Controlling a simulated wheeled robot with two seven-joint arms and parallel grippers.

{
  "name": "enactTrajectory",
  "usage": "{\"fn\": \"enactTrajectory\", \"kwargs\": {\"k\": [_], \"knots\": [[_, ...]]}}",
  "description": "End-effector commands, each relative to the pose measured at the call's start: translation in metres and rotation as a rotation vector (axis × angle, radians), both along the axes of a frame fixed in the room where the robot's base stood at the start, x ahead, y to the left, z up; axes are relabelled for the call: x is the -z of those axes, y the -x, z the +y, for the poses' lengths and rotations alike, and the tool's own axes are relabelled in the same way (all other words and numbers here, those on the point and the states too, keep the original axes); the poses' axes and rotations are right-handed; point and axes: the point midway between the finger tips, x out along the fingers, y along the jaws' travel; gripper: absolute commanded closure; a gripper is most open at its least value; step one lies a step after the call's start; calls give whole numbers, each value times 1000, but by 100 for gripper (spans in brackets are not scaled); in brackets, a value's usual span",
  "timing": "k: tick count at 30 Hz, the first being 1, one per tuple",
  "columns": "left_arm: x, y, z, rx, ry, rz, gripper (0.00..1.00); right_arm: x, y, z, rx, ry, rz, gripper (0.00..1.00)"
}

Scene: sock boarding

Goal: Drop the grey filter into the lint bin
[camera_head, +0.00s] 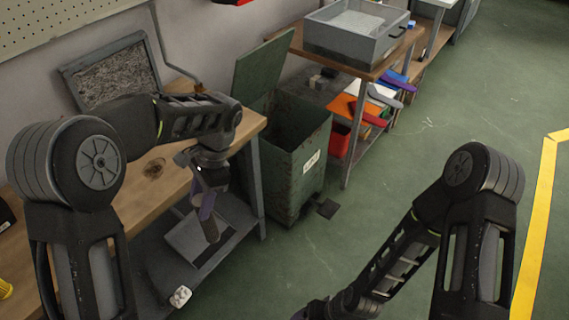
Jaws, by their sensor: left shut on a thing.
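The lint bin (308,165) is a worn green metal box with a pale label, standing on the floor at the table's right end. Its green lid (262,70) is raised and its top is open. My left gripper (208,192) points down in front of the table's edge, left of the bin and apart from it. It is shut on a dull grey-brown cylinder (211,228), seemingly the grey filter, which hangs below the fingers. My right gripper (308,312) is partly cut off at the bottom edge; its jaws are not clear.
A wooden table (150,172) with a lower shelf stands at left, with a framed grey panel (112,72) leaning at its back. A bench (345,62) with a grey tray (355,32) stands right of the bin. The green floor (420,130) at right is clear.

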Motion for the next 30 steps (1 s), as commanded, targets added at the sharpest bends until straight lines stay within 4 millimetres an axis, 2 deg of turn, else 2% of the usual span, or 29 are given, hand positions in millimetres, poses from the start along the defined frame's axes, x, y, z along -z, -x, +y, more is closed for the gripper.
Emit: {"fn": "enactTrajectory", "kwargs": {"k": [5, 8, 11, 15, 18, 21, 27, 30], "knots": [[3, 0, 0, -18, 2, 0, 100, 0, 0, 0, 0, 0, 0, 21], [17, -1, 1, -118, 8, -2, 100, 0, 0, 0, 0, 0, 0, 21], [44, -3, 1, -320, 17, -7, 100, 0, 0, 0, 0, 0, 0, 21], [90, -6, 1, -676, 16, -4, 100, 0, 0, 0, 0, 0, 0, 21], [112, -7, 1, -865, 7, 0, 100, 0, 0, 0, 0, 0, 0, 21], [121, -8, 0, -950, 1, 1, 100, 0, 0, 0, 0, 0, 0, 21], [121, -8, 0, -956, 0, 0, 100, 0, 0, 0, 0, 0, 0, 21], [121, -8, 0, -954, 0, 0, 100, 0, 0, 0, 0, 0, 0, 28]]}}
